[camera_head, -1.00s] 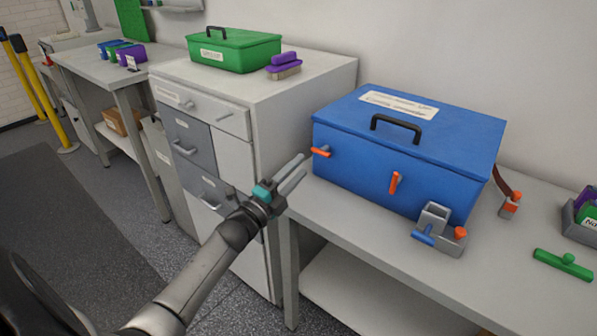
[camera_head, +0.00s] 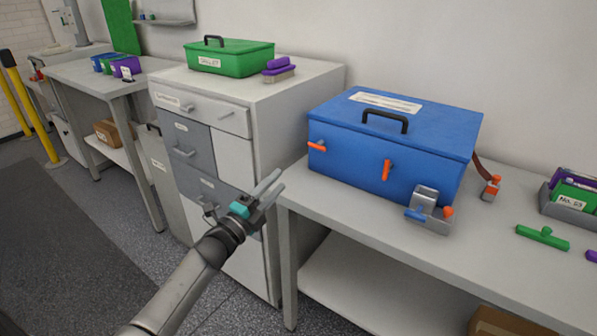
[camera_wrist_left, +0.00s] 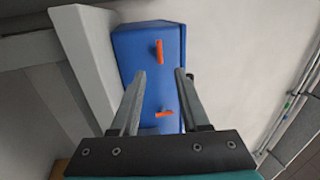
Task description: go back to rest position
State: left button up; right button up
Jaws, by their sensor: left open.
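My left gripper (camera_head: 268,188) is open and empty in the head view. It hangs in the air in front of the white and grey drawer cabinet, left of the workbench edge. In the left wrist view its two fingers (camera_wrist_left: 162,80) are spread apart with nothing between them. Beyond them shows the blue box (camera_wrist_left: 130,45) with orange latches. In the head view the blue box (camera_head: 335,165) stands closed on the bench, apart from the gripper. My right gripper is not in view.
The workbench (camera_head: 350,215) holds a small grey fixture (camera_head: 430,222) and a green handled piece (camera_head: 542,237). The drawer cabinet (camera_head: 310,80) carries a green box (camera_head: 245,62) and a purple brush (camera_head: 278,65). Open floor (camera_head: 125,220) lies at the left.

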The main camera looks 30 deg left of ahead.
pick_arm(q)
jog(key=s+d+f+n+g+y, duration=0.1)
jog(key=s+f+n+g, duration=0.3)
jog(key=f, duration=0.6)
jog(key=s+d+f+n+g+y, duration=0.1)
jog(key=s+f+n+g, duration=0.15)
jog(key=s+f, duration=0.6)
jog(key=s+d+f+n+g+y, duration=0.1)
jog(key=s+f+n+g, duration=0.2)
jog(key=f, duration=1)
jog(key=s+d+f+n+g, duration=0.2)
jog(key=s+f, duration=0.3)
jog(key=s, duration=0.4)
jog(key=s+d+f+n+g+p, duration=0.1)
jog(key=s+d+f+n+g, duration=0.2)
jog(key=s, duration=0.6)
jog(key=s+d+f+n+g, duration=0.2)
jog(key=s+d+f+g, duration=0.1)
jog(key=s+f, duration=0.4)
jog(key=shift+s+d+f+p, duration=0.2)
jog(key=shift+s+p, duration=0.1)
jog(key=shift+s, duration=0.8)
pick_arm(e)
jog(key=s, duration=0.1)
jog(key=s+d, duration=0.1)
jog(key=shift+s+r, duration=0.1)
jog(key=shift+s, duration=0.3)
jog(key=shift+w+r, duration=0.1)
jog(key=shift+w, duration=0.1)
